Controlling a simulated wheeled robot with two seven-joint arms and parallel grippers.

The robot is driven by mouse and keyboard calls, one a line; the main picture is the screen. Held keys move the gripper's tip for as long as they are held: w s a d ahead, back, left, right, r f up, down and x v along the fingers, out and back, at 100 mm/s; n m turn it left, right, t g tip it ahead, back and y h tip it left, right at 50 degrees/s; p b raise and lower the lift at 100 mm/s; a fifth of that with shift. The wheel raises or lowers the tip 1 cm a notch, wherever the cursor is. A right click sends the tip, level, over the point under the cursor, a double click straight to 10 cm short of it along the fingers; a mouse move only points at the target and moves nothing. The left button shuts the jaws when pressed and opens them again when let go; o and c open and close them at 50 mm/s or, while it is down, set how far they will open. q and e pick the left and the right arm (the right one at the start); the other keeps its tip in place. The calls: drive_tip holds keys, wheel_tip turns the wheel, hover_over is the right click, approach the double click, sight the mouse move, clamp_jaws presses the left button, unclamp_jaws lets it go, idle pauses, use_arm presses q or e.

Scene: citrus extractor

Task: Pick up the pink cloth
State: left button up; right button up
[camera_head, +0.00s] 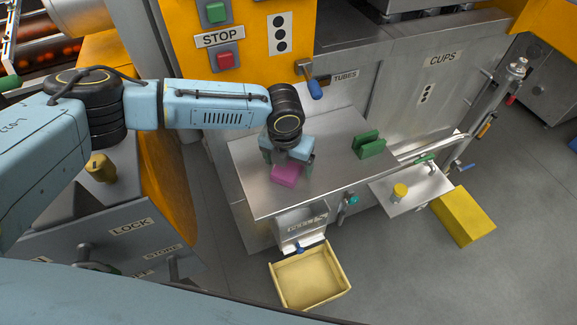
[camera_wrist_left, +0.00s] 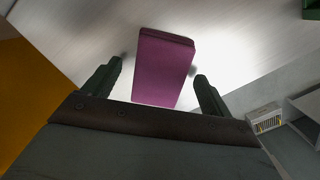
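The pink cloth (camera_head: 287,174) is a folded block lying on the metal table (camera_head: 245,185). In the left wrist view the pink cloth (camera_wrist_left: 163,68) lies just ahead of and between the two dark green fingers. My left gripper (camera_head: 288,160) is above the table at the cloth, pointing down. In the left wrist view my left gripper (camera_wrist_left: 160,90) is open, with a gap between each finger and the cloth. The gripper hides part of the cloth's far side in the head view. My right gripper is not in view.
A green holder (camera_head: 368,144) stands on the table to the right. A blue-handled lever (camera_head: 314,88) sticks out behind. A pale yellow tray (camera_head: 310,280) is below the table's front, and a yellow box (camera_head: 463,216) is on the floor at right. The table's left front is clear.

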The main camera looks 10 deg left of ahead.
use_arm(q)
drive_tip(key=shift+r, duration=0.1)
drive_tip(key=c, duration=1.1)
